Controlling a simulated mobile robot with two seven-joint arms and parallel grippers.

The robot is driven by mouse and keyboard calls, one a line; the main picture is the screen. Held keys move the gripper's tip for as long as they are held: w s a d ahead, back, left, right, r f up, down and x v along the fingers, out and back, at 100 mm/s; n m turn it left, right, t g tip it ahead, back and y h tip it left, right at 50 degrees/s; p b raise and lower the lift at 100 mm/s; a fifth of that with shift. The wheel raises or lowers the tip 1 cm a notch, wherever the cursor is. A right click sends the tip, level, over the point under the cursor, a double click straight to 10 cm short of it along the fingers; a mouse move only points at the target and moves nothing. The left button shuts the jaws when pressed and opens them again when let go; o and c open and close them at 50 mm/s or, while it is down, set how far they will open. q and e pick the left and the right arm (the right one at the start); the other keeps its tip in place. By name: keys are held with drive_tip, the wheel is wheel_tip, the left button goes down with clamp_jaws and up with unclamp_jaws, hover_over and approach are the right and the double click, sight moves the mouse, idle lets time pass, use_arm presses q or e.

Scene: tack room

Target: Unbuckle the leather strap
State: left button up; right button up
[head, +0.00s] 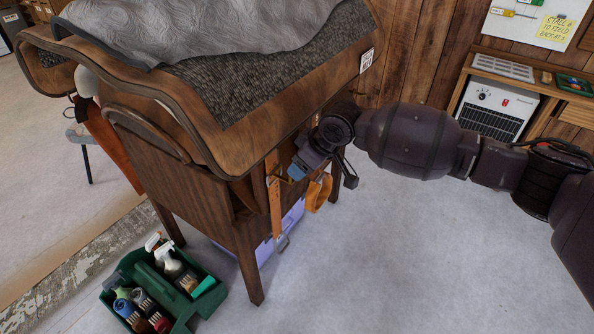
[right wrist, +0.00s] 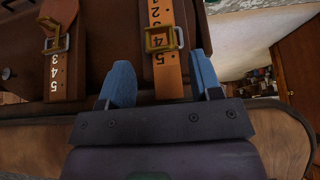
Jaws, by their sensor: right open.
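Tan leather straps hang from the side of the wooden stand. In the right wrist view, one strap (right wrist: 168,78) with white numbers runs through a brass-coloured buckle (right wrist: 163,38). A second numbered strap (right wrist: 66,80) with its own buckle (right wrist: 55,43) hangs to its left. My right gripper (right wrist: 160,65) is open, its blue fingers on either side of the first strap, below the buckle. I cannot tell whether they touch it. In the head view, a strap (head: 275,205) hangs beside my right gripper (head: 297,172). My left gripper is not in view.
A green grooming tote (head: 205,300) with bottles and brushes sits on the floor at lower left. A lilac box (head: 265,250) is under the stand. A white heater (head: 490,110) stands at right; floor before it is clear.

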drive_tip(key=p+v, duration=0.1)
drive_tip(key=v, duration=0.4)
idle(0.4)
